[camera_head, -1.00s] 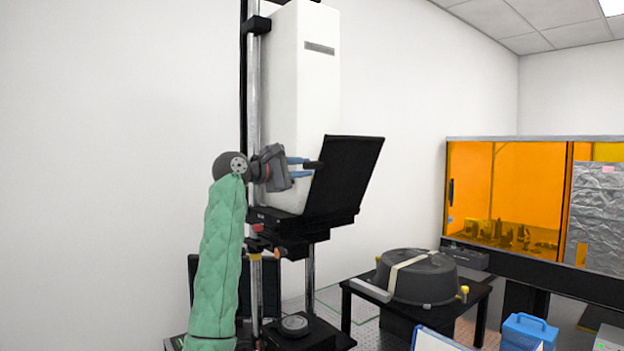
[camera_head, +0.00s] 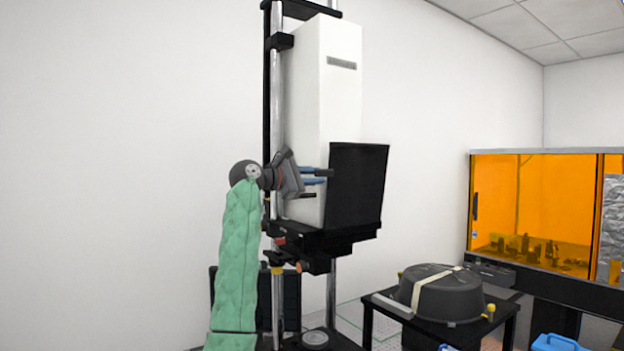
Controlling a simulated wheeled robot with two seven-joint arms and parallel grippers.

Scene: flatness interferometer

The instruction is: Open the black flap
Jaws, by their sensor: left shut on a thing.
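The black flap (camera_head: 357,186) is a flat dark panel at the front of the tall white interferometer housing (camera_head: 337,100). It stands nearly upright above the black stage, in front of the housing's lower right part. My left gripper (camera_head: 318,176) reaches in from the left with its blue fingertips at the flap's left side. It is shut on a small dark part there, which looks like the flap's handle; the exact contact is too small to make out. My right gripper is not in view.
The black stage (camera_head: 315,239) juts out below the flap on metal posts. A dark round tub (camera_head: 440,295) with a pale strap sits on a low black table at the lower right. An orange-windowed enclosure (camera_head: 535,205) stands further right. The wall behind is bare.

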